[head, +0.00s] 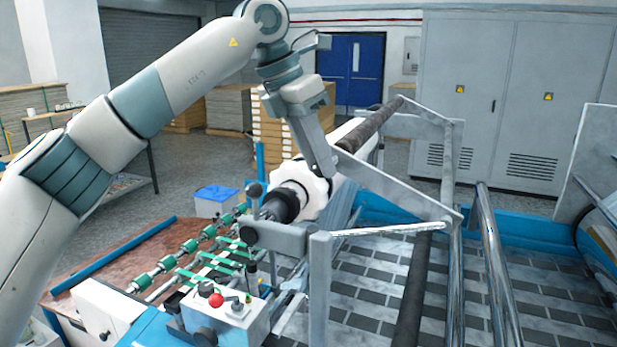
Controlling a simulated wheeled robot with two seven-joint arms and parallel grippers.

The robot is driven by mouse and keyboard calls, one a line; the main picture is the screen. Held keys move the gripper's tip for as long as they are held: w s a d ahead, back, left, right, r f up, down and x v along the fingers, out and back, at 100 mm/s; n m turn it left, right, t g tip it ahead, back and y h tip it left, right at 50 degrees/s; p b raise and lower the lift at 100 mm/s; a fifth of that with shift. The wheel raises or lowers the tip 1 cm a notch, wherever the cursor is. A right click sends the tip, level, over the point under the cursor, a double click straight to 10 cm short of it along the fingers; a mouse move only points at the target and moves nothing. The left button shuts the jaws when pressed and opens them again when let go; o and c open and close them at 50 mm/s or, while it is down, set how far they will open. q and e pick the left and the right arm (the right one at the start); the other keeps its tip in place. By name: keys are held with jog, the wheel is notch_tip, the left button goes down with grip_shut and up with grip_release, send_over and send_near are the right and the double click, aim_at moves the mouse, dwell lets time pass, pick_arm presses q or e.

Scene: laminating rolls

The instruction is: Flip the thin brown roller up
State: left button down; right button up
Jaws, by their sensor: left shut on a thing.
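The thin brown roller (375,122) is dark and runs away from me, raised above the machine beside the thick white roll (345,140). Flat metal arms (395,187) carry its ends and join the frame at the right. My left gripper (326,168) comes down from above at the roller's near end. It is shut there, and its fingers hide the exact contact. My right gripper is not in view.
A control box with a red button (215,300) stands at the front. Grey cabinets (505,90) stand behind, with open floor before them.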

pick_arm(q)
jog(key=shift+d+r, duration=0.2)
jog(key=shift+r, duration=0.05)
jog(key=c, duration=1.7)
grip_release()
jog(key=shift+s, duration=0.1)
jog(key=shift+o, duration=1.2)
jog(key=shift+d, duration=0.2)
jog(key=shift+s+d, duration=0.15)
jog(key=shift+s, duration=0.05)
jog(key=shift+w+f, duration=0.15)
